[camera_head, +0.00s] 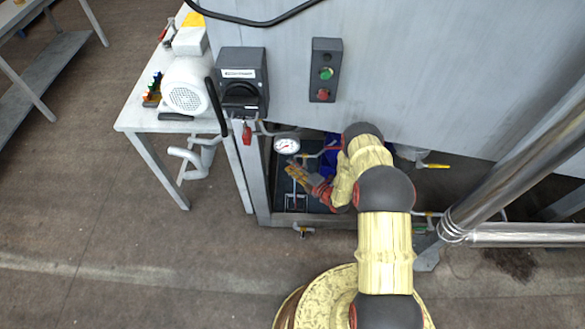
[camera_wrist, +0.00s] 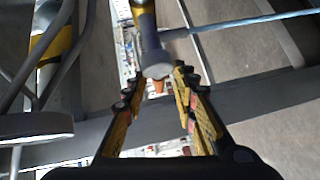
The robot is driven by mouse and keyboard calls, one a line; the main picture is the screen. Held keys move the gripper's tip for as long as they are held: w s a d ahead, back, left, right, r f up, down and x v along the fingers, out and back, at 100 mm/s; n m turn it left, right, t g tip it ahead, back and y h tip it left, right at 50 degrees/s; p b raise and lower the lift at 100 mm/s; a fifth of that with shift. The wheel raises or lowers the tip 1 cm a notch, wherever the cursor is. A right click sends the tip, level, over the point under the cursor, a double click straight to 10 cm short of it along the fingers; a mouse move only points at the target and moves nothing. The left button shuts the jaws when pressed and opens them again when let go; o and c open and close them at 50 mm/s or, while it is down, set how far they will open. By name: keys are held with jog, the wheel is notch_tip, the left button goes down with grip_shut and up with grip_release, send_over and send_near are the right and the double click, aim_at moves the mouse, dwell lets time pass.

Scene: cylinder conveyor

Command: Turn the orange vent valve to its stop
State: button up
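My gripper (camera_head: 297,174) reaches under the grey machine panel, just below a round gauge. In the wrist view my gripper (camera_wrist: 157,88) is open, its two yellow-and-black fingers spread apart. A small orange piece (camera_wrist: 158,86) shows between the fingertips, partly hidden behind the rounded end of a grey post (camera_wrist: 154,62). It looks like the orange vent valve, but its handle shape and angle are unclear. I cannot tell whether a finger touches it. In the head view I cannot make out the vent valve near the fingers.
The gauge (camera_head: 286,146) and a red lever (camera_head: 247,134) are close to my gripper. A yellow-handled lever (camera_head: 436,166) is at right. The grey panel (camera_head: 430,70) overhangs the cavity, and a frame rail (camera_head: 330,220) runs along its front. A small tap (camera_head: 303,231) sits below the rail.

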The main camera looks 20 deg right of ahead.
jog(key=shift+c, duration=1.3)
jog(key=c, duration=0.4)
grip_shut()
